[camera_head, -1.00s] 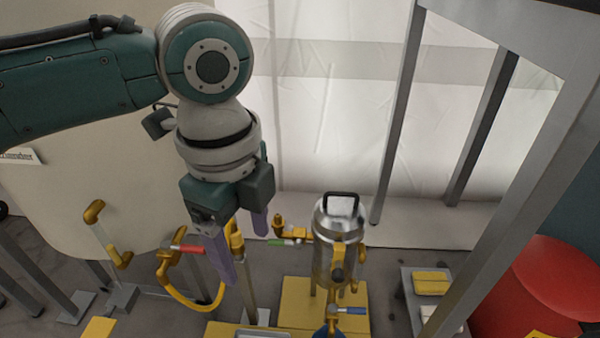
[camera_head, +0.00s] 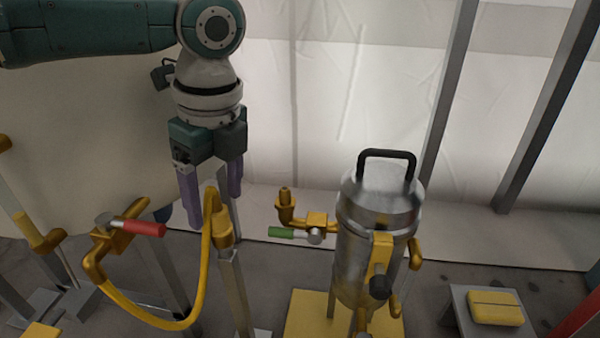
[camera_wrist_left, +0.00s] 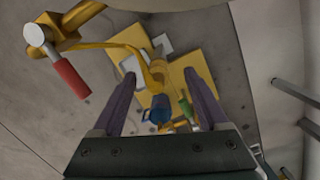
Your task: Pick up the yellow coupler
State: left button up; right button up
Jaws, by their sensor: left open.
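The yellow coupler (camera_head: 222,230) sits on top of an upright grey post, at the end of a yellow hose. In the wrist view, what looks like the same coupler (camera_wrist_left: 158,76) lies between the fingertips. My left gripper (camera_head: 214,208) points down with its two purple fingers apart, one on each side of the hose end in the head view. The open fingers (camera_wrist_left: 158,92) also show in the wrist view, with nothing clearly gripped. I cannot tell whether a finger touches the coupler. My right gripper is not in view.
The yellow hose (camera_head: 150,318) loops left to a valve with a red handle (camera_head: 142,228). A metal canister (camera_head: 365,255) with a black handle stands to the right, with a green-handled valve (camera_head: 283,232) beside it. A yellow block (camera_head: 495,308) lies further right.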

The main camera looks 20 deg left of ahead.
aim_at(218, 210)
pick_arm(q)
jog(key=f+b, duration=0.4)
jog(key=f, duration=0.1)
jog(key=shift+s+f+b, duration=0.1)
jog(key=shift+s+b, duration=0.1)
jog(key=shift+b, duration=0.1)
jog(key=shift+a, duration=0.1)
jog(key=shift+r, duration=0.2)
jog(key=shift+c, duration=0.4)
grip_shut()
